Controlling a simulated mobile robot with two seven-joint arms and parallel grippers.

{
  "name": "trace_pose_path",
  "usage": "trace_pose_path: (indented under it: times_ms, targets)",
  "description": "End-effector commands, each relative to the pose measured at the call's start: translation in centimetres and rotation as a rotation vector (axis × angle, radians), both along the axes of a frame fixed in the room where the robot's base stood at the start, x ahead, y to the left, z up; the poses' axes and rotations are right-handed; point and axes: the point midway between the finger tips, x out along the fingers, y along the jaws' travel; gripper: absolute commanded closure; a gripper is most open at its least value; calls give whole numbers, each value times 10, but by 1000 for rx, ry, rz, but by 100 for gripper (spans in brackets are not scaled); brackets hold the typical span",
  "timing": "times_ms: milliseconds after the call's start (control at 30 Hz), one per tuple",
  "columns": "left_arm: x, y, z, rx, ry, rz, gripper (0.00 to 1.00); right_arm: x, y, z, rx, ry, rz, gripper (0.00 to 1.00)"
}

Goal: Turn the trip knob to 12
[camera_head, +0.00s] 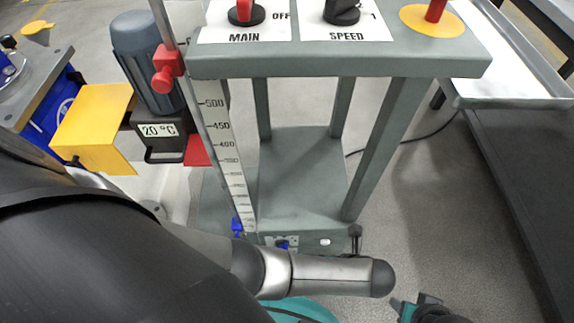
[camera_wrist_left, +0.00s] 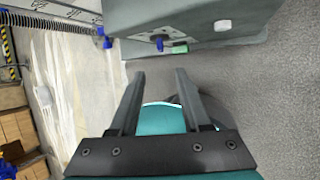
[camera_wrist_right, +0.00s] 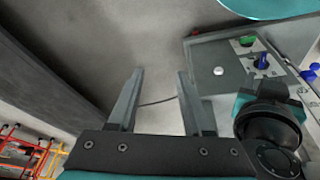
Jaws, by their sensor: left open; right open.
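A small blue knob (camera_head: 283,244) sits on a panel low at the front of the grey stand (camera_head: 300,217). No "trip" label or number is readable on it. It also shows in the left wrist view (camera_wrist_left: 158,42) beside a green part, and in the right wrist view (camera_wrist_right: 262,62) on a light plate. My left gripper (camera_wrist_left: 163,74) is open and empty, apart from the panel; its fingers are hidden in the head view. My right gripper (camera_wrist_right: 160,72) is open and empty over the floor, with the panel off to its right.
On the stand's top are a red MAIN knob (camera_head: 243,11), a black SPEED knob (camera_head: 341,11) and a red button on a yellow disc (camera_head: 432,19). A vertical scale (camera_head: 222,130) stands at the left. A dark bench (camera_head: 510,170) bounds the right.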

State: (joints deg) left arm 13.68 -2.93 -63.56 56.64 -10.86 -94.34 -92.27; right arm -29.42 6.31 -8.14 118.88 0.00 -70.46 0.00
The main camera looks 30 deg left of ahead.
Motion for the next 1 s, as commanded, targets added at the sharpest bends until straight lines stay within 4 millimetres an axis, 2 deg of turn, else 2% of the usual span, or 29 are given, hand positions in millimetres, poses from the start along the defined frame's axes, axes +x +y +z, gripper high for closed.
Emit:
trace_pose_path:
  times_ms: [500,667,1000]
  targets:
    - [4,28,-41,-2,-1,3,52,4,0,54,10,-83,-3,50]
    - [7,45,-66,0,1,3,52,17,15,64,59,-217,24,50]
    - [8,54,-76,-2,0,2,52,39,40,61,136,-390,55,50]
